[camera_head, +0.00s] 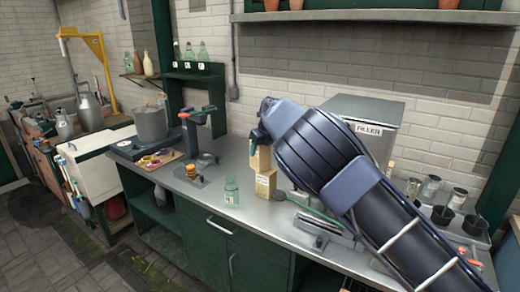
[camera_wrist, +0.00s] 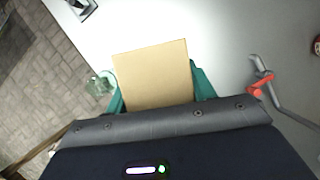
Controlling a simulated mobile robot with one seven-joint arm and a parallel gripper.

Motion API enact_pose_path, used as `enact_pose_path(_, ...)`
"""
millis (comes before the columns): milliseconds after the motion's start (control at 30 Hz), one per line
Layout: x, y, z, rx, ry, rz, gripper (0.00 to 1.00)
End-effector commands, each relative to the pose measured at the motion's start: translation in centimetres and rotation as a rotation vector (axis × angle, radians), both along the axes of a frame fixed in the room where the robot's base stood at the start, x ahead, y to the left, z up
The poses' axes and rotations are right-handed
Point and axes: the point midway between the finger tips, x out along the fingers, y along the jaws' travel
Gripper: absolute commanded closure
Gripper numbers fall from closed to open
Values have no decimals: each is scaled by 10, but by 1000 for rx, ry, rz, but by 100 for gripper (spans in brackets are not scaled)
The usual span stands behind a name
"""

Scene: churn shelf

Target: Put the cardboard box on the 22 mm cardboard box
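A plain tan cardboard box (camera_head: 260,158) is at my gripper (camera_head: 255,146), above a second cardboard box (camera_head: 265,184) that stands upright on the metal counter with small print on its front. In the head view the two boxes line up closely; I cannot tell if they touch. In the wrist view the upper box (camera_wrist: 152,75) fills the space between the teal fingers of my gripper (camera_wrist: 160,95), which press against its sides. The lower box is hidden there. My arm covers part of the head view to the right.
A green glass bottle (camera_head: 232,191) stands left of the boxes on the counter (camera_head: 222,212). The steel FILLER machine (camera_head: 375,125) is behind my arm. A scale-like metal device (camera_head: 322,232) and dark cups (camera_head: 443,214) lie to the right.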

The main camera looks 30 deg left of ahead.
Motion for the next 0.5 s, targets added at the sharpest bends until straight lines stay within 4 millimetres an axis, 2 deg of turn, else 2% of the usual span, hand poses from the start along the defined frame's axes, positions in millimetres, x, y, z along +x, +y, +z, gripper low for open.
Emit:
enact_pose_path(33,0,0,0,0,0,0,38)
enact_pose_path(100,0,0,0,0,0,0,24)
enact_pose_path(500,-1,-1,5,0,1,0,24)
